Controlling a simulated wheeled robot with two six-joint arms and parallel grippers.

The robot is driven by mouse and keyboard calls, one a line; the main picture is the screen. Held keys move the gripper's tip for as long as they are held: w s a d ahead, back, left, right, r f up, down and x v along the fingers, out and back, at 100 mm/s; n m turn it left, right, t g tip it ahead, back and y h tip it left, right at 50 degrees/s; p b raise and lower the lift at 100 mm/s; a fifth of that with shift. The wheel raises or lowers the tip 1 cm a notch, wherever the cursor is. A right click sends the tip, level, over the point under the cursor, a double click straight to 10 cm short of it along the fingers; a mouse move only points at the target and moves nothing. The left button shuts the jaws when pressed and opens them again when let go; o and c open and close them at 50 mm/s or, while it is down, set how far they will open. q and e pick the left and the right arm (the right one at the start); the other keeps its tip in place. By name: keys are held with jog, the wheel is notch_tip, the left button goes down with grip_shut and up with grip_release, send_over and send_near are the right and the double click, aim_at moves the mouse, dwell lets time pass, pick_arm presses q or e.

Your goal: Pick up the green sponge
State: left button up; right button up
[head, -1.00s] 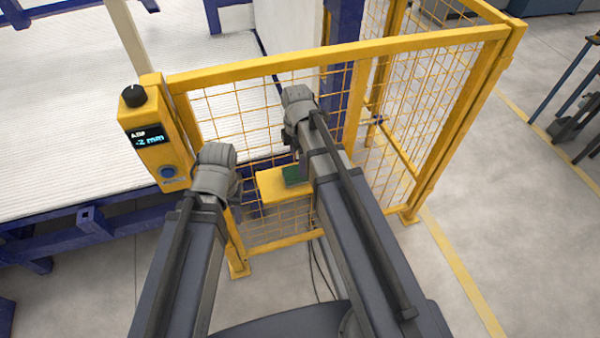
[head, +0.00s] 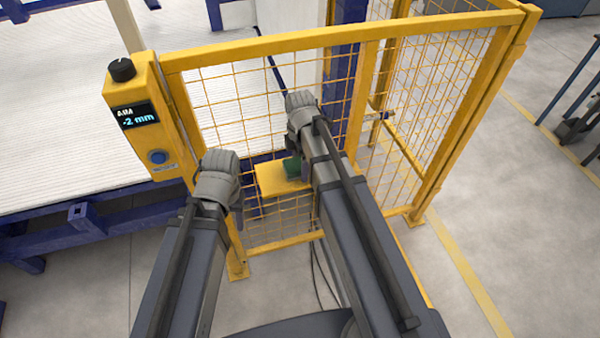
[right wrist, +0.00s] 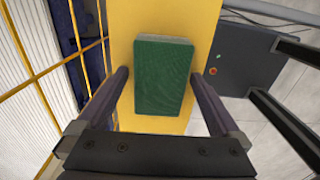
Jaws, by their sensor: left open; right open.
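The green sponge (right wrist: 163,75) lies on a yellow shelf (right wrist: 158,20) in the right wrist view. My right gripper (right wrist: 160,78) is open, with one finger on each side of the sponge and a gap showing at both sides. In the head view the sponge (head: 292,167) is partly hidden by my right wrist, on the yellow shelf (head: 268,180) by the fence. My left gripper (head: 236,196) is at the left of the shelf, its fingers mostly hidden behind the wrist; it holds nothing that I can see.
A yellow mesh fence (head: 440,130) stands around the shelf. A yellow control box (head: 140,120) with a black knob and a display reading -2 mm is at its left corner. A white slatted bed (head: 70,110) on a blue frame lies behind. Open floor is at the right.

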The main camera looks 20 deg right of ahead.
aim_at(300, 163)
jog(key=shift+f, duration=0.15)
jog(key=c, duration=1.3)
jog(key=shift+o, duration=0.2)
notch_tip(300, 163, up, 10)
jog(key=p, duration=1)
jog(key=o, duration=0.7)
jog(key=c, duration=0.6)
